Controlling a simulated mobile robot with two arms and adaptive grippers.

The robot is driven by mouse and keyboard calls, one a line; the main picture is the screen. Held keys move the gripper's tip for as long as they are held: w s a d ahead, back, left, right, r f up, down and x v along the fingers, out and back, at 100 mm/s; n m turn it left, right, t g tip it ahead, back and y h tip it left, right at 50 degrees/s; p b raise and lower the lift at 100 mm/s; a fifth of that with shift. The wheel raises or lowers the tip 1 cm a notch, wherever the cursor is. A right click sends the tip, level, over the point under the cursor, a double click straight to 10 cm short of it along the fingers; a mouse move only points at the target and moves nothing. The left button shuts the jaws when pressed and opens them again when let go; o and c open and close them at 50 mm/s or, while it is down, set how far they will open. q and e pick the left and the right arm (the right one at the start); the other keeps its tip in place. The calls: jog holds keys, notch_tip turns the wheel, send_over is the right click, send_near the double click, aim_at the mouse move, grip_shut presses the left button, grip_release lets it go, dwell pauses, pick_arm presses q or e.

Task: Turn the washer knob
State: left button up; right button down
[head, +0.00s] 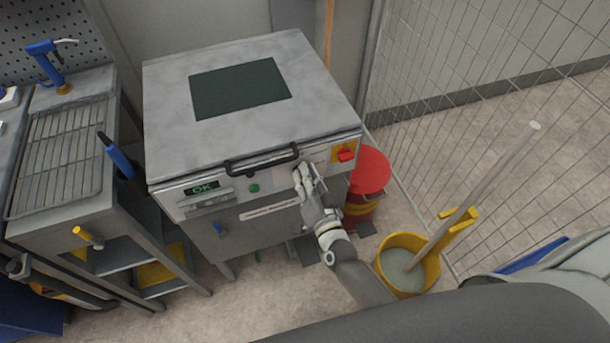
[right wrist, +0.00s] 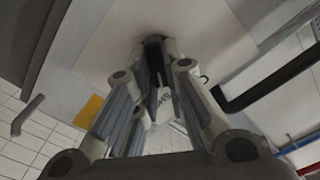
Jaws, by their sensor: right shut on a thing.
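The washer (head: 170,130) is a grey box-shaped machine with a dark window in its lid and a control panel on its front edge. My right gripper (head: 302,174) is at the right part of this panel, between the black handle and the red switch. In the right wrist view my right gripper (right wrist: 155,85) has its fingers on both sides of a dark knob (right wrist: 154,50) on the light panel and is shut on it. The gripper hides the knob in the head view. My left gripper is not in view.
A black bar handle (head: 262,159), a green button (head: 254,188) and an OK display (head: 202,188) are on the panel. A red bin (head: 370,170) and yellow mop bucket (head: 408,270) stand right. A sink bench with a rack (head: 62,150) stands left.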

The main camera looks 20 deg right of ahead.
jog(key=shift+d+m, duration=0.1)
jog(key=shift+m, duration=0.7)
jog(key=c, duration=1.5)
grip_release()
jog(key=s, duration=1.2)
jog(key=shift+d, duration=0.2)
jog(key=shift+f, duration=0.1)
